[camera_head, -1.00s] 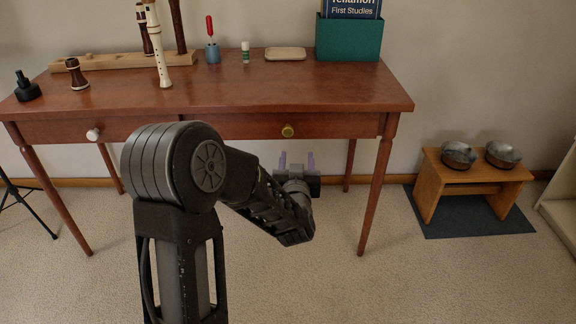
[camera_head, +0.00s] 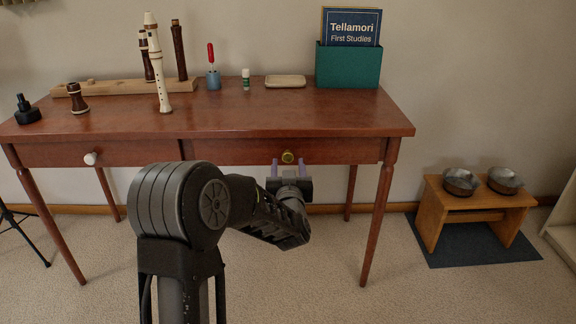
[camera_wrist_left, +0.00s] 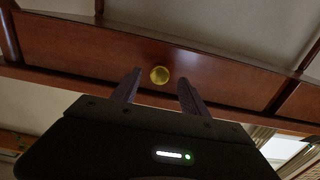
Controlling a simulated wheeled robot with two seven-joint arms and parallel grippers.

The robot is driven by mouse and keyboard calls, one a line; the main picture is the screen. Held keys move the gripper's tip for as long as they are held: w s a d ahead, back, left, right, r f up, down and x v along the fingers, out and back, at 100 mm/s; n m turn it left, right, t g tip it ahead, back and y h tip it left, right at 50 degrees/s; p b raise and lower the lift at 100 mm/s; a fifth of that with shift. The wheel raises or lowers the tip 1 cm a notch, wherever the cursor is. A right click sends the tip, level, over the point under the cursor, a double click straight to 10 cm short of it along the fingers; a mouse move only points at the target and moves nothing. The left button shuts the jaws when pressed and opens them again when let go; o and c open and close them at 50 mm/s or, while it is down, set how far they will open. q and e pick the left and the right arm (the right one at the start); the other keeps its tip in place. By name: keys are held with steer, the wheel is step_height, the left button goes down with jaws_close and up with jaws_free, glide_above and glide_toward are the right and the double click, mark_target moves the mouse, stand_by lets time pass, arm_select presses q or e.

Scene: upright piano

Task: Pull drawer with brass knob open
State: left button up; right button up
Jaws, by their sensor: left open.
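The drawer (camera_head: 232,152) with the round brass knob (camera_head: 288,157) is the right one in the front of the reddish wooden table; its front looks flush with the table's frame. My left gripper (camera_head: 288,164) is just below and in front of the knob, open, one finger to each side of it in the picture. In the left wrist view the brass knob (camera_wrist_left: 160,75) shows on the drawer front (camera_wrist_left: 115,52), between and beyond the two open fingertips (camera_wrist_left: 161,80). I cannot tell whether the fingers touch it. My right gripper is not in view.
A second drawer with a white knob (camera_head: 90,158) is at the left. Recorder parts on a wooden rack (camera_head: 125,88), a blue cup (camera_head: 213,80), a small bottle, a tray and a green book box (camera_head: 348,66) stand on the table (camera_head: 250,115). A bench with bowls (camera_head: 478,200) is at the right.

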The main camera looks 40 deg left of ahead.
arm_select(q)
steer(key=shift+x, duration=1.15)
jaws_close()
stand_by(0.6)
